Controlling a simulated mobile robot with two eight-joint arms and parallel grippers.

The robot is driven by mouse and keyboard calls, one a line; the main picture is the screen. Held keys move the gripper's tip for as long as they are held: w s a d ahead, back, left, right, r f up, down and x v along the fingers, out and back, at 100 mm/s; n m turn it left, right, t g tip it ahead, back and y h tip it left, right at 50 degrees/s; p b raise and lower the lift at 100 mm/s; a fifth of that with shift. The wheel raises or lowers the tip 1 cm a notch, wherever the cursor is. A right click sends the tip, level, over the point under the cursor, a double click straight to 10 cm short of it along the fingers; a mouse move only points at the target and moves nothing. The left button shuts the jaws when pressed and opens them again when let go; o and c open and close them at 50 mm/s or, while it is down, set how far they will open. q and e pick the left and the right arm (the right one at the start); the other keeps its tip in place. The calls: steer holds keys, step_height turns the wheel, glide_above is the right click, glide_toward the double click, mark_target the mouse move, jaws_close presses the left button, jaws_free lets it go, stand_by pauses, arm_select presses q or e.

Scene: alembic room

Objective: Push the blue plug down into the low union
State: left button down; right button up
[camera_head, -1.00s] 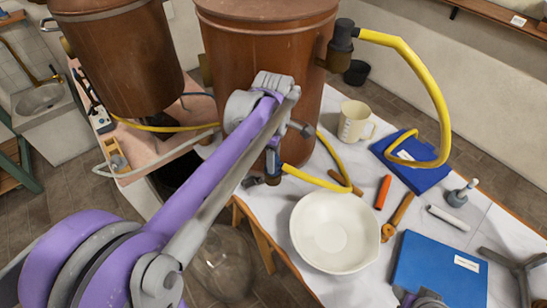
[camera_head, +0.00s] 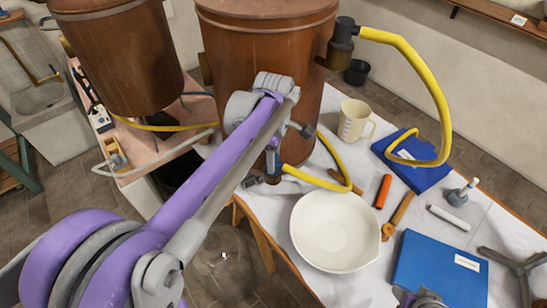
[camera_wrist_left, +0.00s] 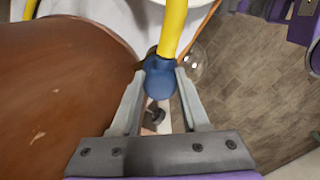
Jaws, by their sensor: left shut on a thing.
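The blue plug (camera_wrist_left: 160,78) sits on the end of the yellow hose between the fingertips of my left gripper (camera_wrist_left: 158,85), which is shut on it. In the head view the gripper (camera_head: 274,150) points down beside the large copper vessel, and the blue plug shows only as a small patch. A dark fitting (camera_head: 273,178), seemingly the low union, is just below the plug at the vessel's foot. I cannot tell whether plug and union touch. A grey and purple part of my right arm shows at the bottom edge; its fingers cannot be made out.
The copper vessel (camera_head: 262,75) stands close beside the gripper. A white bowl (camera_head: 334,232), a cream jug (camera_head: 354,121), an orange stick (camera_head: 383,191) and blue folders (camera_head: 440,268) lie to the right. The yellow hose (camera_head: 432,85) arches above the table.

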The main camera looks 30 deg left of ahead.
arm_select(q)
steer(key=shift+f, duration=0.1)
arm_select(e)
steer(key=shift+f, duration=0.1)
arm_select(q)
steer(key=shift+c, duration=1.6)
jaws_free()
steer(key=shift+r, duration=0.2)
steer(key=shift+r+p, duration=1.75)
steer(key=shift+r, duration=1.6)
arm_select(e)
steer(key=r, duration=0.1)
steer(key=w+r, duration=0.1)
steer(key=r, duration=0.1)
steer(key=w+r, duration=0.1)
steer(key=r, duration=0.1)
steer(key=shift+w+r, duration=0.1)
steer(key=shift+w, duration=0.1)
